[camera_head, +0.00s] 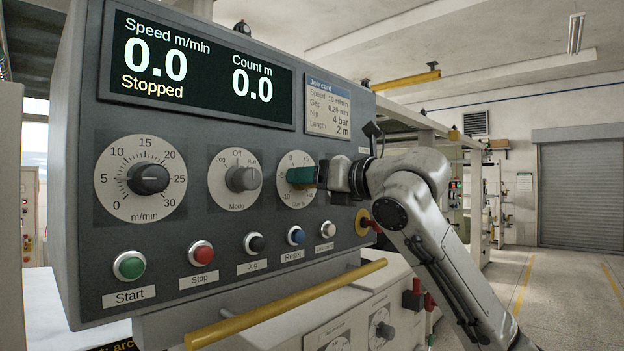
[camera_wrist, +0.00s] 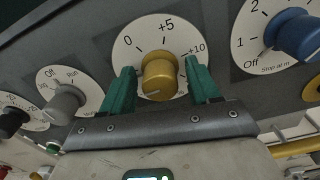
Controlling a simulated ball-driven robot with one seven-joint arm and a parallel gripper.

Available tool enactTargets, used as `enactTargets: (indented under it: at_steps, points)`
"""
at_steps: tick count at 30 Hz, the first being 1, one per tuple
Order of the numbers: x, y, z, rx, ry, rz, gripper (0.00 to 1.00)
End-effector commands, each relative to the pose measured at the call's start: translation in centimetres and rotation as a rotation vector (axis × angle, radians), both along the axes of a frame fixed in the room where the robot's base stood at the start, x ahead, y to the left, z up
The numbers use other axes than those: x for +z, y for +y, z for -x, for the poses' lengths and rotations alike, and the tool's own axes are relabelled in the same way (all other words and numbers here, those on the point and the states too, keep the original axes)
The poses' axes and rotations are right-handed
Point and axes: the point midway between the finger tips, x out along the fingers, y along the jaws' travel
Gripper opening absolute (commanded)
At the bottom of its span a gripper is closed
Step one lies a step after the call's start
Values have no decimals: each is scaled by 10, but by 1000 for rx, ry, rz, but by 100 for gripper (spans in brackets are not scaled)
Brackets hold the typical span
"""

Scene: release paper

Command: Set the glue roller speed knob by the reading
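A gold knob (camera_wrist: 158,76) on a white dial (camera_wrist: 133,50) marked 0, +5 and +10 shows in the wrist view. In the head view this dial (camera_head: 296,160) has a label that seems to read "Glue %", and the knob is hidden behind my fingers. My gripper (camera_head: 292,175) has green fingers. In the wrist view my gripper (camera_wrist: 159,66) has one finger on each side of the gold knob, with a small gap on both sides. It is open. The display (camera_head: 195,72) reads speed 0.0 m/min, Stopped, count 0.0 m.
A job card (camera_head: 328,105) lists speed 10 m/min, gap 0.20 mm, nip 4 bar, length 2 m. The speed knob (camera_head: 148,179) and mode knob (camera_head: 242,179) sit left. A blue knob (camera_wrist: 293,34) is close right. Push buttons and a yellow rail (camera_head: 285,304) lie below.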

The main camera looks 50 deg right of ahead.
Motion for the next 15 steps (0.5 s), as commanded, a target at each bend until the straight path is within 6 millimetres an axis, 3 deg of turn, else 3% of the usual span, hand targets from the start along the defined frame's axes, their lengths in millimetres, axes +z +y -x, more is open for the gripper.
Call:
enactTargets:
  at_steps: [2, 15]
  points:
    - [0, 0, 0, 0, 0, 0, 53]
    - [0, 0, 0, 0, 0, 0, 11]
